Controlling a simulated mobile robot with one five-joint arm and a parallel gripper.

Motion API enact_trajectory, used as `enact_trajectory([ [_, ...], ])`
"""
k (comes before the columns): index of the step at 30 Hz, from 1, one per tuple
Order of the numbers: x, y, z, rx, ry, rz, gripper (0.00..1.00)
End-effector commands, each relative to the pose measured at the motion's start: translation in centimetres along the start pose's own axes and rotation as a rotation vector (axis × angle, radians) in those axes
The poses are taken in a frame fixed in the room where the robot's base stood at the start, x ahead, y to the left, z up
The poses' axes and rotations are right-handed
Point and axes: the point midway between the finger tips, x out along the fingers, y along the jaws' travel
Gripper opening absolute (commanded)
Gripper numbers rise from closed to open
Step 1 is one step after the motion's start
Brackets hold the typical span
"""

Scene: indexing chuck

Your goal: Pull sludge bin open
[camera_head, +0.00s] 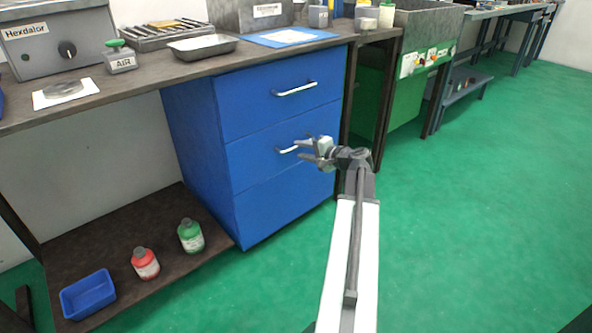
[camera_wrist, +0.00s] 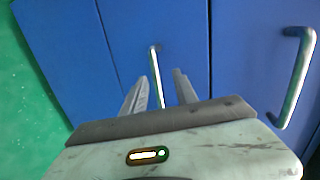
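A blue cabinet (camera_head: 202,140) with three drawer fronts stands under the bench in the head view. No label in view names the sludge bin. The top drawer has a silver handle (camera_head: 295,89), which shows at the right in the wrist view (camera_wrist: 296,78). The middle drawer handle (camera_head: 289,150) is partly behind my gripper (camera_head: 312,152). In the wrist view my gripper (camera_wrist: 162,82) is open, and the middle handle (camera_wrist: 155,70) appears between its two fingers. I cannot tell whether it touches them. All drawers look shut.
The bench top (camera_head: 215,61) holds a grey tray (camera_head: 203,46) and other items. A low shelf (camera_head: 110,235) at left carries a blue tray (camera_head: 88,294), a red bottle (camera_head: 145,264) and a green bottle (camera_head: 190,236). Green floor (camera_head: 480,200) is clear at right.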

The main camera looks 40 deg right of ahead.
Motion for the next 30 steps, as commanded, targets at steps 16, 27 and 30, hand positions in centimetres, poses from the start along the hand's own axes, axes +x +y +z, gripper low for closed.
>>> enact_trajectory([
  [16,-0.5,2.1,-4.8,0.064,0.087,-0.069,0.35],
  [27,5.1,1.8,-5.5,0.065,0.090,-0.068,0.35],
  [30,5.2,1.7,-5.5,0.065,0.090,-0.068,0.35],
])
